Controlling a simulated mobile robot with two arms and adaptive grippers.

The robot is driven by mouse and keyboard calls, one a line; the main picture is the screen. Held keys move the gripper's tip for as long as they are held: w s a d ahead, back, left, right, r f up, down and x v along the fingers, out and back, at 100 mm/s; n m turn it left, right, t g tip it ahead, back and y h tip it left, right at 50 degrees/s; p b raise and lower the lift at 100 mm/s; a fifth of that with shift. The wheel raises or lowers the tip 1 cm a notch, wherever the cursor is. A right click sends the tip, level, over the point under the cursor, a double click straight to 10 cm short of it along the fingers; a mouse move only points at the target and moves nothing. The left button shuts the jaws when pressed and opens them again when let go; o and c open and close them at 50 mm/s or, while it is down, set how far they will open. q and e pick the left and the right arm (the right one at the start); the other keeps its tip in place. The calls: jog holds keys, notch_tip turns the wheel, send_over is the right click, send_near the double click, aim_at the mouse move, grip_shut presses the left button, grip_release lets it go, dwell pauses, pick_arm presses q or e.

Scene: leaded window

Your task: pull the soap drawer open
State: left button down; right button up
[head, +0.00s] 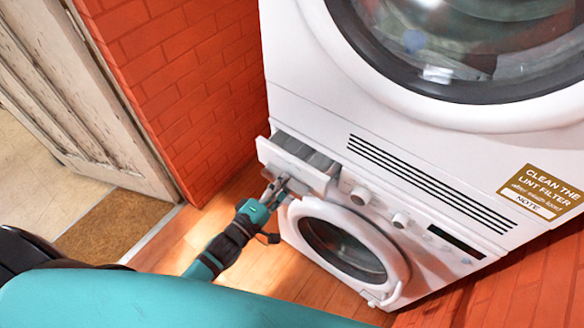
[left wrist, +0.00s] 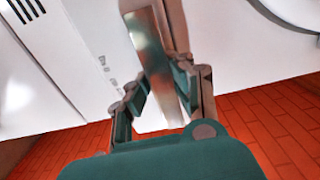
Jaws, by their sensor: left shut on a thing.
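The white soap drawer (head: 292,164) is at the upper left of the lower washing machine (head: 425,240) in the head view. It stands partly out of the machine, and its grey compartments show from above. My left gripper (head: 279,186) is at the drawer's front, shut on its handle. In the left wrist view the metallic handle strip (left wrist: 158,60) runs between the two fingers of my left gripper (left wrist: 160,90). The fingers hide part of the drawer front. My right gripper is not in view.
A second machine (head: 440,110) is stacked above, with a lint filter sign. The round washer door (head: 342,245) is below the drawer. A red brick wall (head: 185,80) stands to the left. Wooden floor (head: 275,260) lies free in front.

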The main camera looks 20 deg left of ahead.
pick_arm(q)
jog(key=p+v, duration=0.2)
jog(key=v, duration=0.9)
jog(key=shift+s+f+p, duration=0.3)
jog(key=shift+s+f, duration=0.05)
jog(key=shift+s, duration=0.05)
jog(key=shift+a, duration=0.1)
jog(key=c, duration=1.2)
grip_release()
jog(key=shift+w, duration=0.1)
jog(key=shift+w+r, duration=0.1)
jog(key=shift+r, duration=0.05)
jog(key=v, duration=1.2)
jog(key=shift+r, duration=0.2)
